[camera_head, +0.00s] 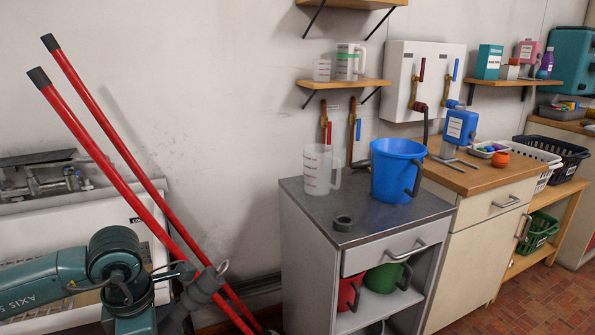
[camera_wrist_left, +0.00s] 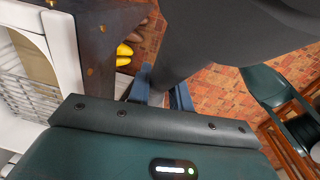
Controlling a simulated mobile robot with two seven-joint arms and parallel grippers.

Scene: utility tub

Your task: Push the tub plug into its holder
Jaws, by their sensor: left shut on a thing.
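My left gripper (camera_wrist_left: 166,94) is shut on a dark grey tapered piece, which I take to be the tub plug (camera_wrist_left: 232,38). Its narrow end sits between the blue fingers, and its wide part fills the top of the left wrist view. In the head view the grey plug (camera_head: 205,286) shows at the end of my left arm, tilted, in front of the red poles. A small dark ring (camera_head: 343,223) with a hole, possibly the holder, lies on the grey cabinet top, apart from the plug. My right gripper is in neither view.
The grey cabinet top (camera_head: 300,196) also bears a clear jug (camera_head: 318,172) and a blue bucket (camera_head: 396,172). Two red poles (camera_head: 110,140) lean near my left arm. A white tub (camera_head: 60,220) with taps is at the left.

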